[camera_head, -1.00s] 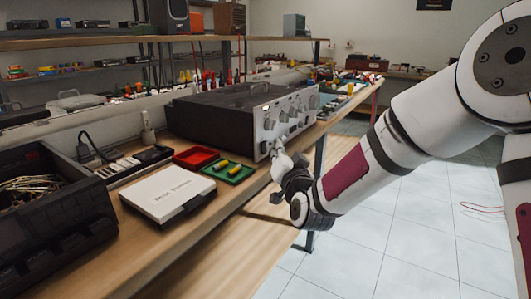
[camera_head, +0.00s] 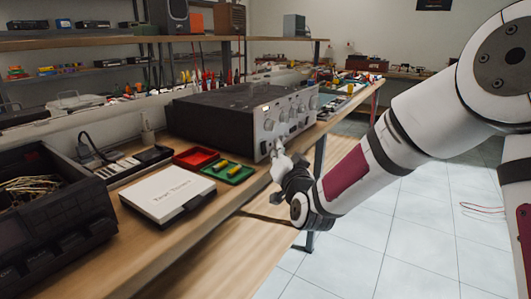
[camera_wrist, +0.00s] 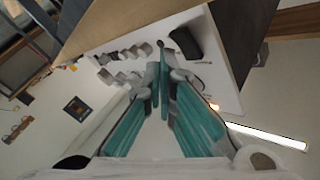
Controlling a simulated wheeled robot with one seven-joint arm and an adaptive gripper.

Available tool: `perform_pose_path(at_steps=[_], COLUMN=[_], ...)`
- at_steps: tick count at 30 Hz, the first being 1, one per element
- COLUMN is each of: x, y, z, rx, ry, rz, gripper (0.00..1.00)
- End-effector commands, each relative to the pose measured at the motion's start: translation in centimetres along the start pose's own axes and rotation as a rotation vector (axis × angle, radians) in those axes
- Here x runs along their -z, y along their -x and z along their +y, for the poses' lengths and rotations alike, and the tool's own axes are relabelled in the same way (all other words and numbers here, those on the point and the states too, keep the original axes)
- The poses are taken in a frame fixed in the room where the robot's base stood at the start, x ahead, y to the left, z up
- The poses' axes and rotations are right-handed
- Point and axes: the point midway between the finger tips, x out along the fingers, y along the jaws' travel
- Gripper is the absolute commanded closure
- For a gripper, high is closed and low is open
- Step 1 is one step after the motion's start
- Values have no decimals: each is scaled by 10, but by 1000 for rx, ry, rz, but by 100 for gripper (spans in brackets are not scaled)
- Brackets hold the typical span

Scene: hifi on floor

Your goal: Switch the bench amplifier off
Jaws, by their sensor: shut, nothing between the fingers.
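The bench amplifier (camera_head: 215,113) is a dark box with a silver front panel bearing several knobs. It stands on the wooden workbench, its panel facing the bench's front edge. A small yellowish light shows on the panel's upper left. My gripper (camera_head: 279,148) is shut and empty at the lower left of the panel. In the wrist view my teal-lined fingers (camera_wrist: 161,72) point at the panel (camera_wrist: 222,75), close to a small dark lever-like part (camera_wrist: 161,45). I cannot tell whether the fingertips touch it. A black rectangular part (camera_wrist: 187,40) sits beside it.
The tiled floor right of the bench is mostly clear.

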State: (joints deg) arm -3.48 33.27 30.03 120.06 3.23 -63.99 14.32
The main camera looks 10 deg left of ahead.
Motion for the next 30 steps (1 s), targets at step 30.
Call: perform_pose_path(at_steps=[30], x=[-6], y=[-8], z=[-6], rx=[0], ry=[0], rz=[0], gripper=[100])
